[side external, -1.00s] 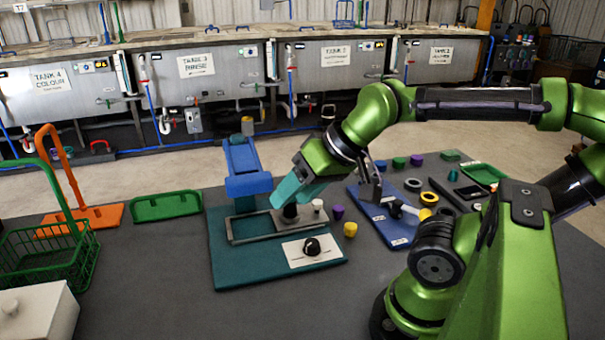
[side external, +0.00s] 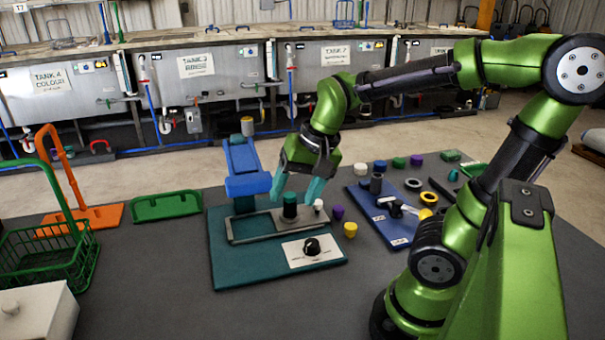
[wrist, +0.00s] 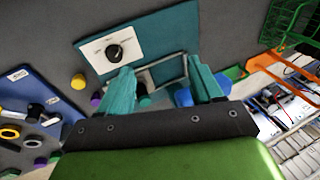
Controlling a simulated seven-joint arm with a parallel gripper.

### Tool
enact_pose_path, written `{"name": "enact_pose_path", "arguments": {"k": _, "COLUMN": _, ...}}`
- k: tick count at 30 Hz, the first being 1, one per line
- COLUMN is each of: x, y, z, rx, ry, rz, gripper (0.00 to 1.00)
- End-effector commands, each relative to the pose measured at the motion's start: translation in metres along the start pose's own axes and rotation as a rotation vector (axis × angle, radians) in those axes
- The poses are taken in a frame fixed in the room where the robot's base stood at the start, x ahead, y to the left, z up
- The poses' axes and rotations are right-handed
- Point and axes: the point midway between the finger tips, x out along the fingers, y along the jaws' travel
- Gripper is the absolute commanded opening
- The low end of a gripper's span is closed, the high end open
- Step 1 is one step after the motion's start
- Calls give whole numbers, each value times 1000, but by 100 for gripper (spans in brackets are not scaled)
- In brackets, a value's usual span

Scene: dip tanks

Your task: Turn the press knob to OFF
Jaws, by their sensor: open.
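The press knob (side external: 312,246) is black and sits on a white label plate (side external: 295,260) at the front of the teal press base (side external: 235,272). In the wrist view the knob (wrist: 114,51) shows a pale pointer mark; the lettering around it is too small to read surely. The blue press (side external: 245,180) stands at the back of the base. My gripper (side external: 295,193) is open, teal fingers pointing down, around or just above a dark piece with a green top (side external: 290,205) on the grey tray. It is behind the knob and not touching it. Both fingers (wrist: 160,76) show in the wrist view.
A white peg (side external: 318,205), a purple cap (side external: 337,212) and a yellow cap (side external: 350,229) stand right of the tray. A blue board (side external: 385,225) with rings lies farther right. A green basket (side external: 50,255) is at left. The table in front of the base is clear.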

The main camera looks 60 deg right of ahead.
Motion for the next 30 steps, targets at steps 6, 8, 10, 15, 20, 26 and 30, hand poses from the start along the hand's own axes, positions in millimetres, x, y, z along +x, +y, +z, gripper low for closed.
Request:
{"name": "enact_pose_path", "arguments": {"k": 6, "x": 19, "y": 42, "z": -49, "rx": 734, "ry": -6, "rz": 276, "gripper": 65}}
{"name": "enact_pose_path", "arguments": {"k": 8, "x": 18, "y": 49, "z": -56, "rx": 891, "ry": 21, "rz": 321, "gripper": 65}}
{"name": "enact_pose_path", "arguments": {"k": 10, "x": 15, "y": 55, "z": -61, "rx": 1035, "ry": 52, "rz": 350, "gripper": 65}}
{"name": "enact_pose_path", "arguments": {"k": 15, "x": 10, "y": 57, "z": -60, "rx": 1216, "ry": 87, "rz": 372, "gripper": 65}}
{"name": "enact_pose_path", "arguments": {"k": 20, "x": 20, "y": 61, "z": -58, "rx": 1244, "ry": 89, "rz": 375, "gripper": 65}}
{"name": "enact_pose_path", "arguments": {"k": 26, "x": 55, "y": 73, "z": -52, "rx": 1242, "ry": 87, "rz": 379, "gripper": 65}}
{"name": "enact_pose_path", "arguments": {"k": 30, "x": 84, "y": 83, "z": -48, "rx": 1241, "ry": 87, "rz": 379, "gripper": 65}}
